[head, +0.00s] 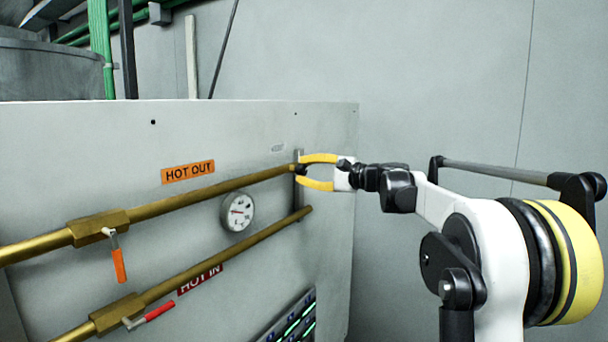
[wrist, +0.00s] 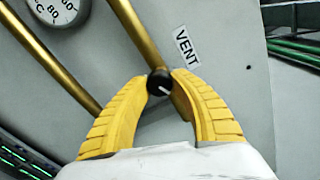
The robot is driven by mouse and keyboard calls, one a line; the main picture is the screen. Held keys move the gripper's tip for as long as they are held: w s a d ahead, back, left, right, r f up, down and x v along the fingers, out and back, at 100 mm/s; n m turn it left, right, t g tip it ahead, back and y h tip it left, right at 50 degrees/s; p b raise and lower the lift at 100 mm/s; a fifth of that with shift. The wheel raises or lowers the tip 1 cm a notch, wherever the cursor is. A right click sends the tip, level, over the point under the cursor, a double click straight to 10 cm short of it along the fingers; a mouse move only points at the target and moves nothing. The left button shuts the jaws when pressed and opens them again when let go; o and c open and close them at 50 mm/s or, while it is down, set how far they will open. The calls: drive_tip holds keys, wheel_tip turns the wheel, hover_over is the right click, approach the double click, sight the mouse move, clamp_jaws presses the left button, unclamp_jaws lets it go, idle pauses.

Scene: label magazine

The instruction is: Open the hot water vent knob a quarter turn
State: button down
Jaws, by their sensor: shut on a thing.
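The vent knob (wrist: 159,83) is small, round and black with a white pointer line, in the wrist view. It sits at the end of the upper brass pipe (head: 240,182), beside the VENT label (wrist: 187,46). My gripper (wrist: 160,84) has yellow fingers, and their tips are shut on the knob from both sides. In the head view my gripper (head: 302,170) reaches in from the right to the end of the HOT OUT pipe, and the fingers partly hide the knob there.
A lower brass pipe (head: 235,253) runs below, with a red-handled valve (head: 150,315). An orange-handled valve (head: 118,258) is on the upper pipe. A round gauge (head: 238,211) sits between the pipes. The orange HOT OUT label (head: 188,172) is above. Wall space right of the panel is clear.

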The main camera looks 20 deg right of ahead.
drive_tip(key=shift+m, duration=1.5)
drive_tip(key=c, duration=1.1)
unclamp_jaws()
drive_tip(key=shift+o, duration=0.2)
drive_tip(key=v, duration=1.2)
drive_tip(key=shift+b, duration=0.3)
